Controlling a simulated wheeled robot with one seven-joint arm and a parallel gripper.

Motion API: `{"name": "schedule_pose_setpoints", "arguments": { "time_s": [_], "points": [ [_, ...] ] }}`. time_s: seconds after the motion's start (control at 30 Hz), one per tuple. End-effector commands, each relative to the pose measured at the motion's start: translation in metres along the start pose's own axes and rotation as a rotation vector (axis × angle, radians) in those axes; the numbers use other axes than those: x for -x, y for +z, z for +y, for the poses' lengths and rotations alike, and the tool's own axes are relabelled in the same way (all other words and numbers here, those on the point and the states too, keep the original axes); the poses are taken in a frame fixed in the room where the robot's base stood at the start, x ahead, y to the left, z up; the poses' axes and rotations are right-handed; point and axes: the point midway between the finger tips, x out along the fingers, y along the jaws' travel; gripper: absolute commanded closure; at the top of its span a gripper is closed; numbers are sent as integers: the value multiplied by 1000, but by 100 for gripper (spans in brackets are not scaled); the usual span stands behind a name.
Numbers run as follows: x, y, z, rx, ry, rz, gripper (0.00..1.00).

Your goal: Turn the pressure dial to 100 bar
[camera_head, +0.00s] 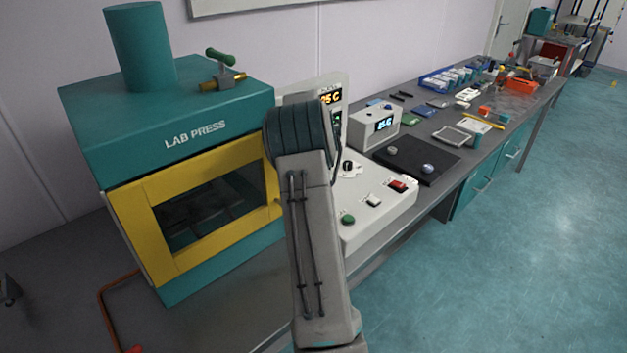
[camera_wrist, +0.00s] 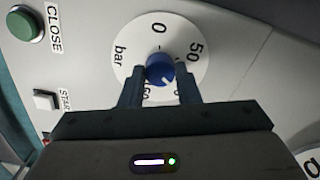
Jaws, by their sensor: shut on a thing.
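In the wrist view the pressure dial is a blue knob (camera_wrist: 160,69) on a round white scale plate (camera_wrist: 203,72). The plate reads 0, 50 and "bar"; its lower figures are partly covered by my fingers. A small pale mark on the knob seems to point down and slightly right in the picture, but the value it meets is hidden. My gripper (camera_wrist: 159,73) is shut on the knob, one dark finger on each side. In the head view my arm covers the dial and my gripper.
The control panel (camera_head: 376,214) bears a green CLOSE button (camera_wrist: 26,23), a white start button (camera_wrist: 46,101), a red switch (camera_head: 398,186) and a black knob (camera_head: 347,167). The teal and yellow lab press (camera_head: 190,140) stands left of my arm. A small display box (camera_head: 372,130) is behind.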

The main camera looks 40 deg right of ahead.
Motion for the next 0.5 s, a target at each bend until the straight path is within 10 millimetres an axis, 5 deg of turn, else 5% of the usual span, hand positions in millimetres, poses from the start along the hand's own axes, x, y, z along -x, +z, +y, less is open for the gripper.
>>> {"name": "schedule_pose_setpoints", "arguments": {
  "time_s": [0.47, 0.5],
  "points": [
    [2, -1, -1, -16, -3, 5, 93],
    [2, -1, -1, -16, -3, 5, 68]
  ]
}}
